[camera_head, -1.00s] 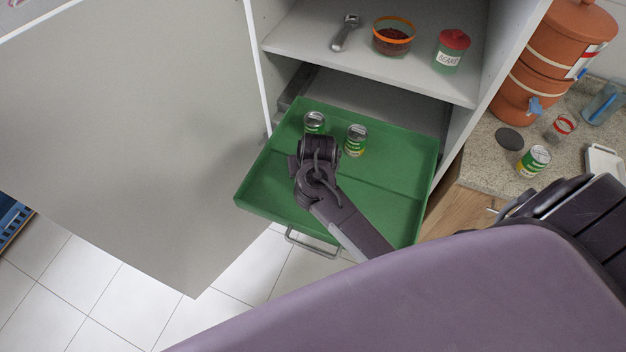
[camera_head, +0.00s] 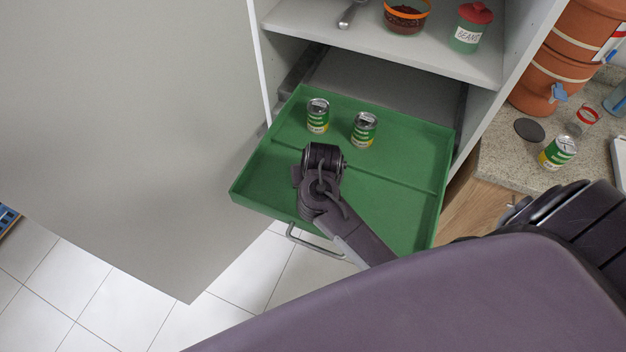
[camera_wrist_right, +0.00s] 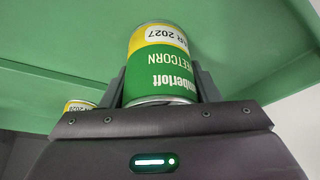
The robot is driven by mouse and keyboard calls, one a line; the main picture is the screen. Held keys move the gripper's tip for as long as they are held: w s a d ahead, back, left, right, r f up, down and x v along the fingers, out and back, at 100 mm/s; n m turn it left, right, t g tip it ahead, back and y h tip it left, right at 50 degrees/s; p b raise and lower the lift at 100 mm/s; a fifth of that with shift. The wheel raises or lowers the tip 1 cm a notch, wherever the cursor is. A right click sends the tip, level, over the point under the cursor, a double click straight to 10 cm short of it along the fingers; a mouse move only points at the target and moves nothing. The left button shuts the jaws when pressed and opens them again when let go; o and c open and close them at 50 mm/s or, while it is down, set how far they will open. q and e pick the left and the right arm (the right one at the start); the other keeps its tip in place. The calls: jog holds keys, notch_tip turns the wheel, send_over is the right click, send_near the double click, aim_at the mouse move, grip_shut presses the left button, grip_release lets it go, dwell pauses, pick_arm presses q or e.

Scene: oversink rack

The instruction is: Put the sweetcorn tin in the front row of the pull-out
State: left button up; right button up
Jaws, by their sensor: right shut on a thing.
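The sweetcorn tin (camera_wrist_right: 160,65) has a green and yellow label and shows in the right wrist view between the two fingers of my right gripper (camera_wrist_right: 163,88), which is shut on it. In the head view my right wrist (camera_head: 322,165) is over the front left part of the green pull-out tray (camera_head: 400,205) and hides the held tin. I cannot tell whether the tin touches the tray floor. Two similar tins stand in the back row, a left one (camera_head: 318,116) and a right one (camera_head: 364,130). My left gripper is not in view.
A low divider (camera_head: 395,180) crosses the tray. Free tray floor lies right of my wrist. A shelf above holds a bowl (camera_head: 406,16) and a beans jar (camera_head: 468,30). A cabinet door (camera_head: 150,150) stands at left. Another tin (camera_head: 558,153) is on the counter (camera_head: 510,175).

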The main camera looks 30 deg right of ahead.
jog(key=shift+s, duration=0.1)
jog(key=o, duration=1.1)
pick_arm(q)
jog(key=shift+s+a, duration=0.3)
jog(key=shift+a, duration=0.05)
pick_arm(e)
jog(key=shift+o, duration=0.2)
jog(key=shift+r, duration=0.2)
pick_arm(q)
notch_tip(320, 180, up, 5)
jog(key=p, duration=0.4)
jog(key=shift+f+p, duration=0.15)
jog(key=shift+p, duration=0.15)
pick_arm(e)
jog(key=v, duration=1.1)
jog(key=shift+s+r, duration=0.25)
jog(key=shift+r, duration=0.1)
jog(key=shift+a, duration=0.1)
